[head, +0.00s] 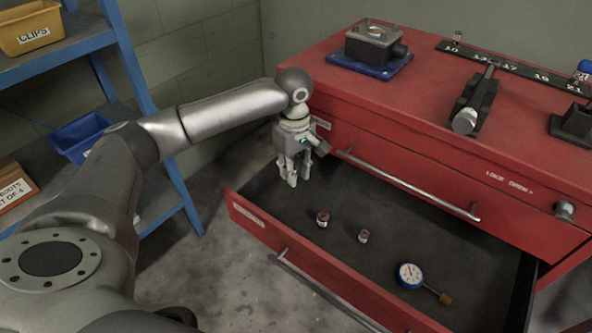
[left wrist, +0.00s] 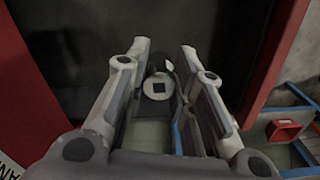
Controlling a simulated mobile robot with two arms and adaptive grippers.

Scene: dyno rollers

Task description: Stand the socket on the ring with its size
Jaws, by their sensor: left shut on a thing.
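In the left wrist view the socket's pale round end with a dark square hole shows between the fingers (left wrist: 163,60). Its size marking cannot be read. In the head view the fingers hide most of it. The black strip (head: 512,71) with size numbers lies on the red cabinet top, far right of the gripper. One small socket (head: 457,37) stands at its left end. My right gripper is not in view.
Two small sockets, one with red (head: 323,219) and one greyish (head: 364,236), stand in the drawer beside a dial gauge (head: 410,275). On the cabinet (head: 430,105) are a grey block on a blue plate (head: 370,52) and a dark clamp-like tool (head: 474,103). A blue shelf (head: 150,80) stands left.

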